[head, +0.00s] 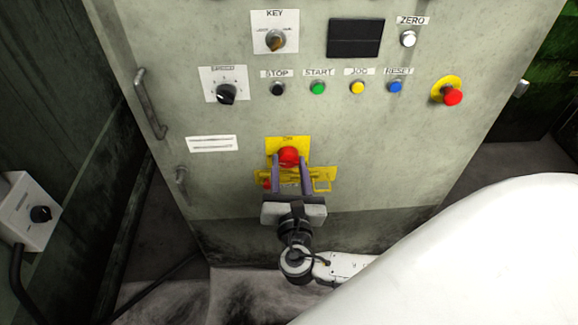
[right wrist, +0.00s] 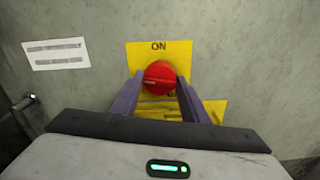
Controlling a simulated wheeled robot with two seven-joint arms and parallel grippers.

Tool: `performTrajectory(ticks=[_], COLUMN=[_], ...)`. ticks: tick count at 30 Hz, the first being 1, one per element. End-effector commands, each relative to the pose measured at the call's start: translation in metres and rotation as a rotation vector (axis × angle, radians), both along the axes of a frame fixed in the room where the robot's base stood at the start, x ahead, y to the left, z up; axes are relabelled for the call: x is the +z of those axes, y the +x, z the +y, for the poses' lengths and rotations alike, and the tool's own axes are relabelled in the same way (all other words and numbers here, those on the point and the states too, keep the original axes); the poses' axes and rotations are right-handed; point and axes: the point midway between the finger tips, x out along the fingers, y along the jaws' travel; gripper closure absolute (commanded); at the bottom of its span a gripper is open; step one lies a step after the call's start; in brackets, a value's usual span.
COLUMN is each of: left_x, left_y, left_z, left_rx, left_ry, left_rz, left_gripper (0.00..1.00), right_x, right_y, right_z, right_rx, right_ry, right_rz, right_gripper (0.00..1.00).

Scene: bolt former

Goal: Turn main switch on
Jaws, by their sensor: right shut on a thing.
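The main switch is a red rotary knob (head: 289,156) on a yellow plate (head: 272,146) marked "ON", low on the front of the grey cabinet. In the right wrist view the red knob (right wrist: 159,78) sits below the "ON" label, and its yellow plate (right wrist: 180,52) shows around it. My right gripper (head: 291,168) reaches up to the knob, one purple finger at each side, shut on it. In the right wrist view both fingers (right wrist: 159,88) touch the knob's sides. The fingers and gripper body partly hide the lower plate. My left gripper is not in view.
Above the switch are a key switch (head: 275,41), a black selector (head: 226,94), a row of buttons including a green one (head: 318,88), and a red emergency button (head: 453,96). A door handle (head: 151,104) juts out at left. My white arm covers the lower right.

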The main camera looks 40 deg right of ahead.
Motion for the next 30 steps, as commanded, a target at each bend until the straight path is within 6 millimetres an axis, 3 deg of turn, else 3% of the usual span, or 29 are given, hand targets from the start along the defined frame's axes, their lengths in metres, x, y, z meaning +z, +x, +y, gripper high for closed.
performTrajectory(ticks=[30], left_x=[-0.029], left_y=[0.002], left_z=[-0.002], left_rx=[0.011], left_ry=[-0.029], left_rz=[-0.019], left_gripper=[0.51], right_x=[-0.003], right_y=[0.0], right_z=[-0.001], right_rx=[-0.003], right_ry=[0.82], right_rz=[-0.505], right_gripper=[0.81])
